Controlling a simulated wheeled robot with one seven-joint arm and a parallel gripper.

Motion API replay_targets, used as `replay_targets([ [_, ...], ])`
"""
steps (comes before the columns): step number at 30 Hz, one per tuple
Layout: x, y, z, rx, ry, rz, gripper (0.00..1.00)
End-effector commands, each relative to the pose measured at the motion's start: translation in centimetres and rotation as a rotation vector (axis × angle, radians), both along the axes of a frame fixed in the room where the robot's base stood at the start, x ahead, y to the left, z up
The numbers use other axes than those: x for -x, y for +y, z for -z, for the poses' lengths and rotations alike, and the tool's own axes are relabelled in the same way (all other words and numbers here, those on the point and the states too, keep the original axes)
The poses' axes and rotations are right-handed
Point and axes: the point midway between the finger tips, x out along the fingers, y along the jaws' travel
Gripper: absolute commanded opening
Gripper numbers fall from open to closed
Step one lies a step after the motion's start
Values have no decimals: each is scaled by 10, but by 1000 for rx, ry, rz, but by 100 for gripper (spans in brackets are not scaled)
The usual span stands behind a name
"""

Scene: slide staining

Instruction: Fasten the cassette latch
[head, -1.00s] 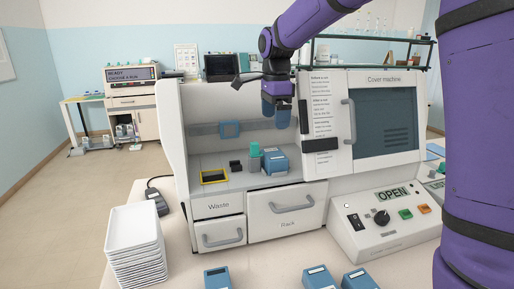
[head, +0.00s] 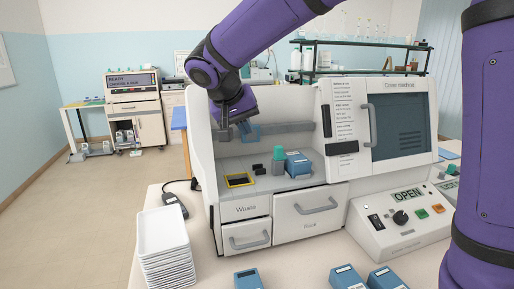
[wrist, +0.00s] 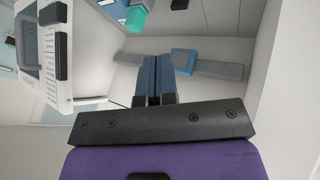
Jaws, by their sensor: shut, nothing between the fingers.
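A grey bar (wrist: 222,70) with a blue square piece (wrist: 184,60) runs along the back wall of the machine's open bay, like a sliding latch. The bar also shows in the head view (head: 293,127). My gripper (wrist: 154,60) is shut and empty. In the wrist view its blue fingers are close to the blue piece, which lies just right of the tips; whether they touch I cannot tell. In the head view my gripper partly covers the bar's left part. A blue cassette-like box (head: 298,164) sits on the bay floor, beside a green-topped item (head: 279,153).
The bay floor also holds a yellow-framed opening (head: 239,181) and small dark blocks (head: 258,169). The Cover machine (head: 398,125) stands right of the bay. White trays (head: 162,235) are stacked at front left. Several blue boxes (head: 347,278) lie in front.

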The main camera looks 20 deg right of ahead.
Motion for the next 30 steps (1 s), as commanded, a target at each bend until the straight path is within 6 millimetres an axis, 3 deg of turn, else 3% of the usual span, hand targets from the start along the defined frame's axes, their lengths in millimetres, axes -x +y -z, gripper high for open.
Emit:
replay_targets([
  [6,3,8,-3,62,3,-102,0],
  [19,2,6,0,64,5,-104,0],
  [30,-20,-21,46,65,6,-101,0],
])
